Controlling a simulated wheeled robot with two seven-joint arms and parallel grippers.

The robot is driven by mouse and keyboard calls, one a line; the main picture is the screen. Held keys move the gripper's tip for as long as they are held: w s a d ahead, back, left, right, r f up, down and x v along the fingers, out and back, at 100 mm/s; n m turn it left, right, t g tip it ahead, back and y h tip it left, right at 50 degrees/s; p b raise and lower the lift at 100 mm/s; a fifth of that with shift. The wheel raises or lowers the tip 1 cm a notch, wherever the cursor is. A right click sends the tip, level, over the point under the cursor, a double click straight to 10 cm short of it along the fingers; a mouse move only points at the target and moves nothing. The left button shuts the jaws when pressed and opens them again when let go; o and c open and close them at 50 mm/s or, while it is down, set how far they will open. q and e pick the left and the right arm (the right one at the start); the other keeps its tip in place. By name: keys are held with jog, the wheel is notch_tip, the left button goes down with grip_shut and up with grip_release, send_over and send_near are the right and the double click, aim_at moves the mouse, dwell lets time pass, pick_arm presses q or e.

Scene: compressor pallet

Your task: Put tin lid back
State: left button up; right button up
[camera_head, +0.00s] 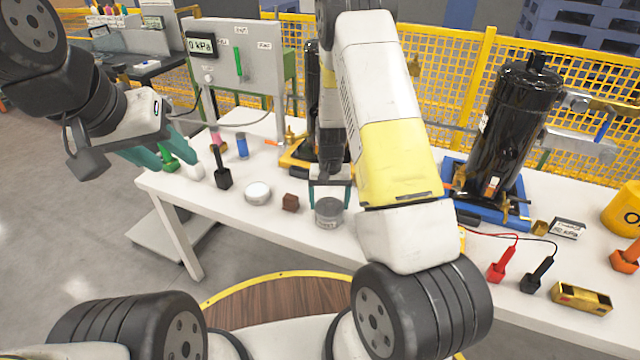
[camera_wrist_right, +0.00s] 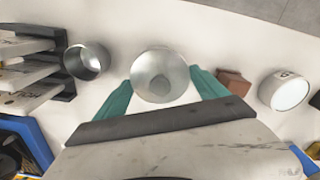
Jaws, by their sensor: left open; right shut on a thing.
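A grey tin (camera_head: 328,217) stands on the white table, below my right gripper (camera_head: 330,190). The right gripper's teal fingers are shut on the round silvery tin lid (camera_wrist_right: 160,77), one finger on each side, at the top of the tin. The lid looks level, and I cannot tell whether it rests on the rim or sits just above it. In the right wrist view the lid covers the tin beneath. My left gripper (camera_head: 160,148) is open and empty, raised over the table's left end.
Beside the tin are a brown block (camera_head: 290,202) and a white round container (camera_head: 257,192). An open metal cup (camera_wrist_right: 87,62) stands on the other side, hidden in the head view. Black compressors (camera_head: 510,130), probes (camera_head: 500,267) and a gauge panel (camera_head: 240,65) stand around.

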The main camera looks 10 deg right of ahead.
jog(key=shift+f, duration=0.35)
jog(key=shift+f, duration=0.2)
jog(key=o, duration=1.4)
jog(key=shift+r, duration=0.1)
notch_tip(320, 180, up, 12)
notch_tip(320, 180, up, 9)
jog(key=t+y, duration=0.1)
send_over(329, 200)
jog(key=s, duration=0.3)
jog(key=s+a+r+n+t, duration=0.1)
jog(key=s+r+t, duration=0.1)
jog(key=s+r, duration=0.6)
jog(key=s+a+r+n+t+y, duration=0.1)
jog(key=s+r+n+t, duration=0.1)
jog(key=s+r, duration=0.7)
jog(key=s+t, duration=0.1)
jog(key=s, duration=0.3)
